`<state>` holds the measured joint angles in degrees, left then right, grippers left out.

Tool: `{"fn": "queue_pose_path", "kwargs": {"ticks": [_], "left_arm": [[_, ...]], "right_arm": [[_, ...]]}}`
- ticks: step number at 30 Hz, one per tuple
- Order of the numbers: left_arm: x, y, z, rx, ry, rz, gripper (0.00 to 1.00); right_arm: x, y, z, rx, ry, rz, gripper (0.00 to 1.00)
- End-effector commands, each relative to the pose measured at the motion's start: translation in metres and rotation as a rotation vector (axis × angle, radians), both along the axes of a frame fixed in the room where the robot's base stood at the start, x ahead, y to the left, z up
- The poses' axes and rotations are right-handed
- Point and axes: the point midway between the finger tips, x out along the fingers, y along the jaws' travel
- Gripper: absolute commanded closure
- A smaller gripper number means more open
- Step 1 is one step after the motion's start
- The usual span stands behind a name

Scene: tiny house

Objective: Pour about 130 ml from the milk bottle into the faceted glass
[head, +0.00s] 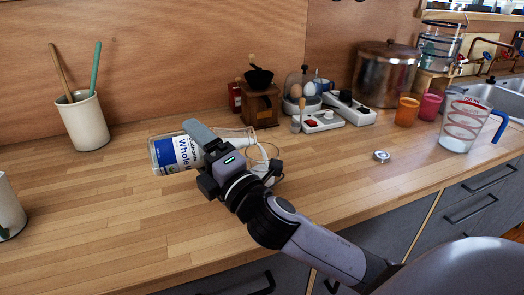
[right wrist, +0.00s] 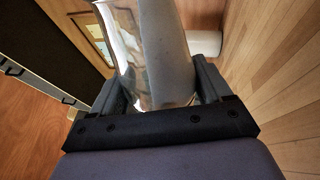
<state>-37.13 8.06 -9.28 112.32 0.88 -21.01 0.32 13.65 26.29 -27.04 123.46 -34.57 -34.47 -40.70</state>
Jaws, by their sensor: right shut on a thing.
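The milk bottle (head: 180,155) is clear with a blue and white label reading "Whole". It lies tipped nearly on its side above the counter, base to the left and neck to the right. My right gripper (head: 207,145) is shut around its body; the bottle also fills the space between the fingers in the right wrist view (right wrist: 165,60). A clear glass (head: 262,155), apparently the faceted glass, stands just right of the gripper, near the bottle's mouth and partly hidden by my wrist. Its milk level and any stream cannot be made out. My left gripper is out of view.
A crock (head: 82,122) with two utensils stands at the left. A coffee grinder (head: 260,105), egg cooker (head: 302,90) and power strip (head: 322,121) stand behind. A small metal lid (head: 381,156), orange cup (head: 407,111) and measuring jug (head: 462,125) are right.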

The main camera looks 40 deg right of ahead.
Motion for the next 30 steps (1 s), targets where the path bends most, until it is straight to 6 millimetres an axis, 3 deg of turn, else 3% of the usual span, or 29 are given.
{"fn": "queue_pose_path", "kwargs": {"ticks": [30], "left_arm": [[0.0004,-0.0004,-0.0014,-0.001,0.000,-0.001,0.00]], "right_arm": [[-0.0006,-0.0010,0.0067,0.041,-0.016,0.000,0.83]]}}
